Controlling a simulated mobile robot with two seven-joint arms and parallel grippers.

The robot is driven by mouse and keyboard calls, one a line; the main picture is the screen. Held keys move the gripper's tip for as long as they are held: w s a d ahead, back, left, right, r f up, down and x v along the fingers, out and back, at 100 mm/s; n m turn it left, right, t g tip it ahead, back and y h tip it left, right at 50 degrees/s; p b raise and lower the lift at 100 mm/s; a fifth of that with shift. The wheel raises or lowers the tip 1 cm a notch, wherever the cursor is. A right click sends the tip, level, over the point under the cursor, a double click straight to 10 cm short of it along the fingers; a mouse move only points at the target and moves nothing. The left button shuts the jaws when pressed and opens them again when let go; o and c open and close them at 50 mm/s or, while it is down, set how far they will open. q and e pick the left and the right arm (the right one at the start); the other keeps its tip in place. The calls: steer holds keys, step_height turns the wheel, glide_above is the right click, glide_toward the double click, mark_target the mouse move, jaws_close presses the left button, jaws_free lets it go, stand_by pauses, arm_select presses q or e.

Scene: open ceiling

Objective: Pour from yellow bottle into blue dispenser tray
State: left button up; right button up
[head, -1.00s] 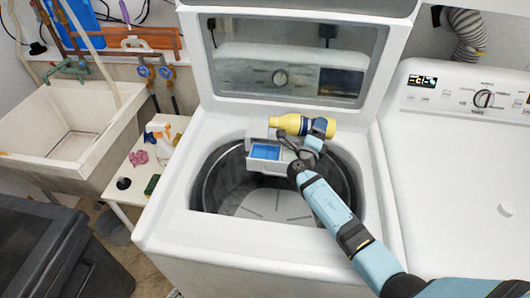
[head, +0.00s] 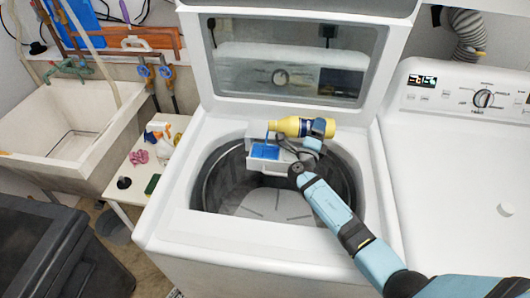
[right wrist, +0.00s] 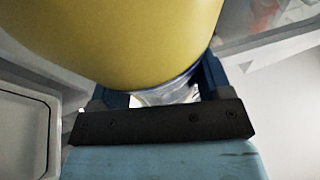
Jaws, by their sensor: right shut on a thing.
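The yellow bottle (head: 290,126) lies on its side above the open washer drum, its mouth end to the left. A thin blue stream (head: 267,135) runs down from its mouth into the blue dispenser tray (head: 264,151). The tray is in the white drawer at the back of the drum opening. My right gripper (head: 318,130) is shut on the bottle at its right end. In the right wrist view the bottle (right wrist: 130,35) fills the top, between the dark fingers (right wrist: 165,85). My left gripper is not in view.
The washer's raised glass lid (head: 285,60) stands behind the bottle. A white dryer (head: 460,150) is on the right. A sink (head: 75,130) and a small table (head: 135,185) with a spray bottle, a pink cloth and other items are on the left.

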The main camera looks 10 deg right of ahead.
steer(key=shift+n, duration=0.5)
stand_by(1.6)
